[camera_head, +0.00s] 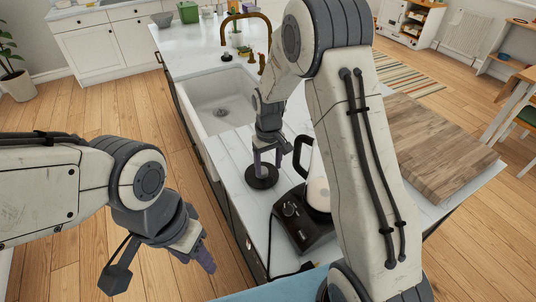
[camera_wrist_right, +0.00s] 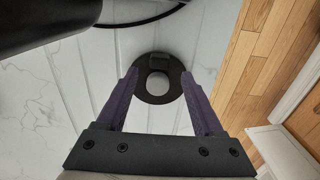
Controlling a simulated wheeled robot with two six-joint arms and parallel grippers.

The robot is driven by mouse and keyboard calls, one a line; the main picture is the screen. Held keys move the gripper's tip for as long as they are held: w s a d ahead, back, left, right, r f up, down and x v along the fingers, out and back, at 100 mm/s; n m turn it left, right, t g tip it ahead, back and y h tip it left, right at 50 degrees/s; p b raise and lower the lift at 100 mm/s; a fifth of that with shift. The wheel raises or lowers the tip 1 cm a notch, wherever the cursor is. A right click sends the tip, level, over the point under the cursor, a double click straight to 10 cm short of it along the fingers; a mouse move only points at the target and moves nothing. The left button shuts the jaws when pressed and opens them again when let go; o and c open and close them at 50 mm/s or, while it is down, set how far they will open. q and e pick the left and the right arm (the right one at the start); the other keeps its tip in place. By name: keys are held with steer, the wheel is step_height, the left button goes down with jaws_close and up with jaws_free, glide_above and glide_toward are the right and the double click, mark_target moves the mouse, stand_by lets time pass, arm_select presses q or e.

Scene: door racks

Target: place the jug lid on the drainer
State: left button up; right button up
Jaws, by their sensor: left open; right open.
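The jug lid (camera_head: 262,178) is a black disc lying flat on the white grooved drainer (camera_head: 232,162) beside the sink. In the right wrist view the lid (camera_wrist_right: 140,86) looks like a dark ring with a raised tab, lying on grooved white surface. My right gripper (camera_head: 266,163) points down over the lid. Its two purple fingers are spread to either side of the lid in the wrist view, and I cannot tell whether they touch it. My left gripper (camera_head: 205,262) is open and empty, away from the counter at lower left.
The jug (camera_head: 318,192) stands on a black base (camera_head: 305,228) right of the lid, partly hidden by my right arm. A white sink (camera_head: 215,105) with a brass tap (camera_head: 245,17) lies behind. A wooden board (camera_head: 430,145) is to the right. Bare drainer surrounds the lid.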

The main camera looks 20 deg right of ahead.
step_height(320, 180, up, 7)
steer(key=b, duration=0.1)
steer(key=s+a+r+n, duration=0.3)
steer(key=s+a+r, duration=0.2)
steer(key=s+a, duration=0.65)
steer(key=s+n+y, duration=0.1)
steer(key=s+n, duration=0.1)
steer(key=s, duration=1.5)
steer(key=shift+a+r, duration=0.15)
steer(key=shift+b, duration=0.3)
steer(key=shift+f+b, duration=0.4)
steer(key=shift+f, duration=0.1)
